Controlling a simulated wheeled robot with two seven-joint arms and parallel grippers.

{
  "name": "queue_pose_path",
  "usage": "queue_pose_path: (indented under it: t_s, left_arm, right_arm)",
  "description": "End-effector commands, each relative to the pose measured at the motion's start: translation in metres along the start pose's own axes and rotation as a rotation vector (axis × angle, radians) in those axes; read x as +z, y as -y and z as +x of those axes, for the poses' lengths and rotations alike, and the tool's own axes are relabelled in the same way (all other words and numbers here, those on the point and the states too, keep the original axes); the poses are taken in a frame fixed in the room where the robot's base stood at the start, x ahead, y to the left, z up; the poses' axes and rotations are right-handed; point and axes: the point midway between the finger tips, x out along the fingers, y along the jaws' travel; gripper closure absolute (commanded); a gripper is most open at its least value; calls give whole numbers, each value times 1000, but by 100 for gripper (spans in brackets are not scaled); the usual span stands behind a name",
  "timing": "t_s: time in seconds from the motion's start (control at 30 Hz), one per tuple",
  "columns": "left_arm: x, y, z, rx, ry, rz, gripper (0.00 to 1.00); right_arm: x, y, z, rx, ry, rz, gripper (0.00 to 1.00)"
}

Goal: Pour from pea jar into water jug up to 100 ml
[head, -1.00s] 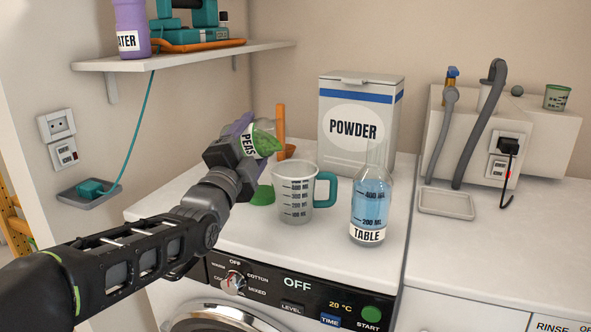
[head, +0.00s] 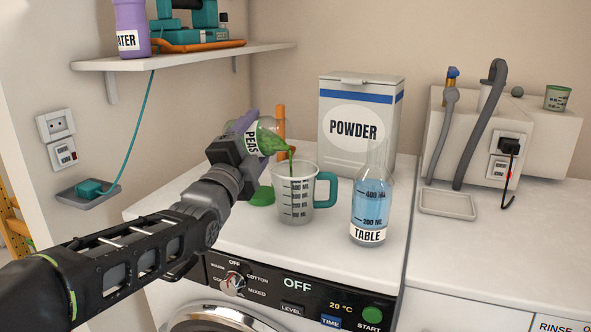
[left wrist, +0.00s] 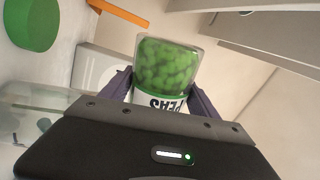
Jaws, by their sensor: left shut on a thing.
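My left gripper (head: 240,142) is shut on the pea jar (head: 268,138), a clear jar with green peas and a PEAS label. The jar is tilted to the right, its mouth above the measuring jug (head: 296,196). A green stream runs from its mouth into the jug. The jug is clear with dark marks and a teal handle, upright on the washing machine. The level inside it is hard to read. The jar, full of peas, also shows in the left wrist view (left wrist: 167,65) between the purple fingers. My right gripper is not in view.
A green lid (head: 262,196) lies left of the jug. A flask of blue liquid labelled TABLE (head: 371,205) stands to its right. A POWDER box (head: 357,125) and an orange item (head: 281,122) stand behind. The front of the machine top is mostly clear.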

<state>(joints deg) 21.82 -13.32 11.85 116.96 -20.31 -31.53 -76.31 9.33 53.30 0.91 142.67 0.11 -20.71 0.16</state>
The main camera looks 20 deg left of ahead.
Motion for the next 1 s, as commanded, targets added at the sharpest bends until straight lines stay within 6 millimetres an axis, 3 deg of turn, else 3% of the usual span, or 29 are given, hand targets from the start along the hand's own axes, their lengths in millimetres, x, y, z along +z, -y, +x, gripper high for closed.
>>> queue_pose_path:
  t_s: [1.0]
  left_arm:
    - [-4, 5, 1, -5, -16, 55, 99]
  right_arm:
    - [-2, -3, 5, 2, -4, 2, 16]
